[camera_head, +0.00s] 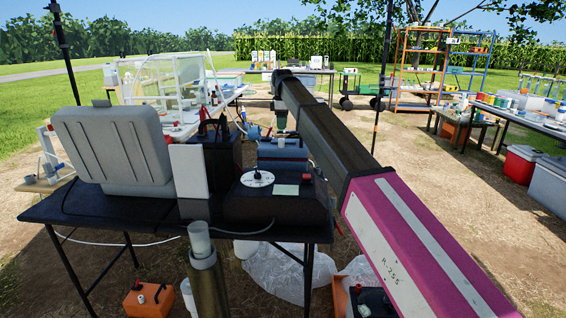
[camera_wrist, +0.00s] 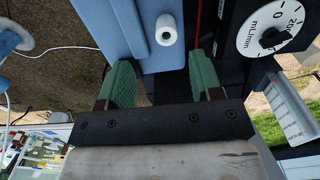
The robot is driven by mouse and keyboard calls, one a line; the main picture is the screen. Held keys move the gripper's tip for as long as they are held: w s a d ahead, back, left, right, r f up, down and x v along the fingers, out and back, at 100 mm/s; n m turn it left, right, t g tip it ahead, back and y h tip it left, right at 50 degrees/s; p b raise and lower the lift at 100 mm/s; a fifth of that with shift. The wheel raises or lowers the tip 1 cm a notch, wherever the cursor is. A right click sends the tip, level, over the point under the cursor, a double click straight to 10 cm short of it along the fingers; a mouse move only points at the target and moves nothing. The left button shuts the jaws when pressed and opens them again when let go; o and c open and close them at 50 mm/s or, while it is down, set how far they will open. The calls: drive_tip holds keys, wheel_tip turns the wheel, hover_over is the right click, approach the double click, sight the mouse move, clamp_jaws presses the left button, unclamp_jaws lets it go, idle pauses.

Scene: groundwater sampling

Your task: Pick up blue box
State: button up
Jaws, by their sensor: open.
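The blue box (camera_head: 284,150) sits on the black table, behind a black dial unit in the head view. In the wrist view the blue box (camera_wrist: 122,18) fills the upper middle, with a white round knob or cap (camera_wrist: 166,30) on it. My gripper (camera_wrist: 161,68) shows two green fingers, spread apart with nothing held between them. The white cap lies just beyond the gap between the fingertips. In the head view my gripper (camera_head: 281,120) hangs above the blue box, small and partly covered by my arm; contact cannot be told.
The black unit with a white mL/min dial (camera_wrist: 271,33) stands close beside the box; it also shows in the head view (camera_head: 275,205). A red cable (camera_wrist: 197,18) runs near the right finger.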

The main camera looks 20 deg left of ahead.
sight(282, 141)
wheel_tip(282, 141, down, 3)
drive_tip(key=shift+f, duration=0.1)
drive_tip(key=shift+s+d+f, duration=0.1)
drive_tip(key=shift+s+f, duration=0.1)
drive_tip(key=shift+f, duration=1.1)
drive_tip(key=shift+s+d+f, duration=0.1)
drive_tip(key=shift+s+f, duration=0.05)
drive_tip(key=shift+f, duration=1.1)
clamp_jaws()
drive_tip(key=shift+r, duration=0.1)
